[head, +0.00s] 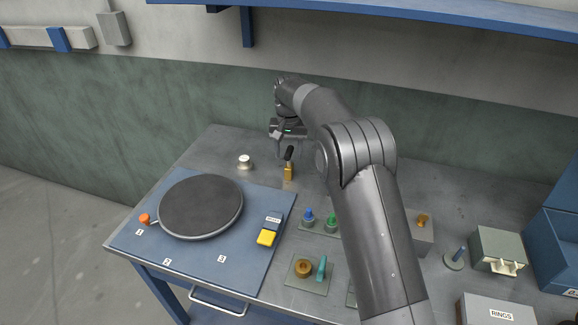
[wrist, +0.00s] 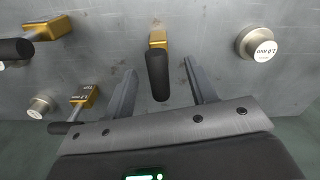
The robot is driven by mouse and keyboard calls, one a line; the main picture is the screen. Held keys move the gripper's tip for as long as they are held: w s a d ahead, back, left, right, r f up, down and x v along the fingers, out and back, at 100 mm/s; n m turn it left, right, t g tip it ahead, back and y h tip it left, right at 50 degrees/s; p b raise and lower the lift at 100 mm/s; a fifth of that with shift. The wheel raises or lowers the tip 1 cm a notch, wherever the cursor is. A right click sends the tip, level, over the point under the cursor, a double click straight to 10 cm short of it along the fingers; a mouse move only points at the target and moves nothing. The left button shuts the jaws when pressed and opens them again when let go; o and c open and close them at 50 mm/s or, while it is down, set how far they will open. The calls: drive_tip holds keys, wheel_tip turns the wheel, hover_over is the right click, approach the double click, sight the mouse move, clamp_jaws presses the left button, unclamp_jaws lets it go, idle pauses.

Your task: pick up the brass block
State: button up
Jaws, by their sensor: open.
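A brass block (wrist: 157,38) with a black handle is at the top middle of the wrist view, and its handle reaches down between my fingers. Two more brass blocks with black handles show on the left, one higher (wrist: 47,29) and one lower (wrist: 86,94). In the head view one brass block (head: 288,172) stands on the bench just below my gripper (head: 281,143); the others are hidden there. In the wrist view my gripper (wrist: 159,67) is open, one finger on each side of the middle block's handle, with gaps and nothing held.
A silver cylinder (wrist: 250,43) stands right of the middle block in the wrist view; another silver cylinder (wrist: 39,106) is at left. In the head view a blue mat (head: 190,262) carries a dark round plate (head: 201,207). Small parts and boxes stand nearer and right.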

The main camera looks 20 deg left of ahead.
sight(289, 165)
wheel_tip(289, 165, down, 5)
drive_tip(key=shift+r, duration=0.2)
drive_tip(key=shift+c, duration=0.5)
clamp_jaws()
